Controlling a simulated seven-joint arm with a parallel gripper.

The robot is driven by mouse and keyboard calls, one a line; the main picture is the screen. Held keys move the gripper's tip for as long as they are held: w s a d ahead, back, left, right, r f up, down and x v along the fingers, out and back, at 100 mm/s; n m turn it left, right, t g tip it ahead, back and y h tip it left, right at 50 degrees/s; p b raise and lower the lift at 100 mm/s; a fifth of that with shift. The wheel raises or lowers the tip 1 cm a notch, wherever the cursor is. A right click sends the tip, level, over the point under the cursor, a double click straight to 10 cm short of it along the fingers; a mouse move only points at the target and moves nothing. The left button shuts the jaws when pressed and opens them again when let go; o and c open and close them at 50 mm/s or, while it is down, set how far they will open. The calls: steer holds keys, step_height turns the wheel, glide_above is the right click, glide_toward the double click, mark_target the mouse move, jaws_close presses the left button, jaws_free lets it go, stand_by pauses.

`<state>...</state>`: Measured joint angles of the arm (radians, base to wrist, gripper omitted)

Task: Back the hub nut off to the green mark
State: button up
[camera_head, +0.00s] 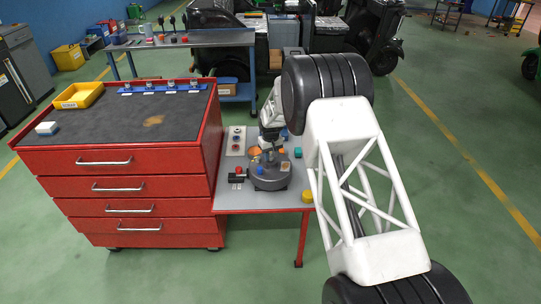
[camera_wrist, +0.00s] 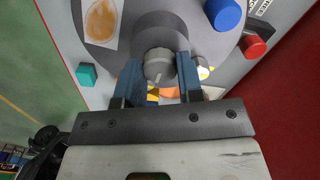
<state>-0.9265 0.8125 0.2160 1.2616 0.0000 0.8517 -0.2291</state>
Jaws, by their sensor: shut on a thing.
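The grey ridged hub nut (camera_wrist: 158,66) sits at the middle of a dark round hub (camera_wrist: 206,40) in the wrist view. The blue fingers of my gripper (camera_wrist: 158,58) stand on either side of the nut and are shut on it. In the head view the dark hub (camera_head: 269,181) stands on the small grey table, with my gripper (camera_head: 268,150) coming down over its top. The nut is too small and covered there to make out. I cannot pick out the green mark in either view.
A red lever knob (camera_wrist: 252,46) and a blue cap (camera_wrist: 223,14) lie close to the hub. A teal block (camera_wrist: 86,74) is beside it. A yellow cylinder (camera_head: 307,196) stands at the table's front right. A red drawer cabinet (camera_head: 130,190) adjoins the left.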

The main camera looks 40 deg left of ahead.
mark_target(271, 156)
steer(key=o, duration=0.9)
steer(key=shift+r, duration=3.9)
